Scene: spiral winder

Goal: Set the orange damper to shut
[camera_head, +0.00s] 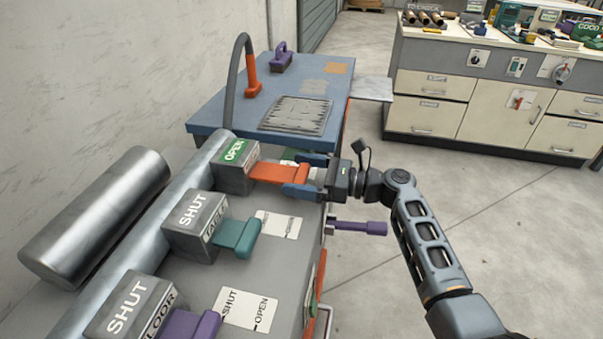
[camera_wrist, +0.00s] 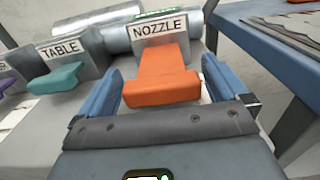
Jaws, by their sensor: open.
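The orange damper handle (camera_head: 280,172) sticks out from a grey box (camera_head: 236,167) whose top reads OPEN in green. In the wrist view the orange handle (camera_wrist: 160,85) is under a NOZZLE label (camera_wrist: 160,27). My gripper (camera_head: 297,178) is at the handle's outer end. In the wrist view its two blue fingers (camera_wrist: 162,92) are apart, one on each side of the handle, with a small gap visible at each side. The handle lies between them and is not clamped.
A teal handle (camera_head: 236,236) on a SHUT box labelled TABLE (camera_head: 195,222) and a purple handle (camera_head: 190,325) on a SHUT box labelled FLOOR (camera_head: 130,305) stand nearer. A blue table (camera_head: 215,112) is behind. A purple lever (camera_head: 362,227) sticks out below my gripper.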

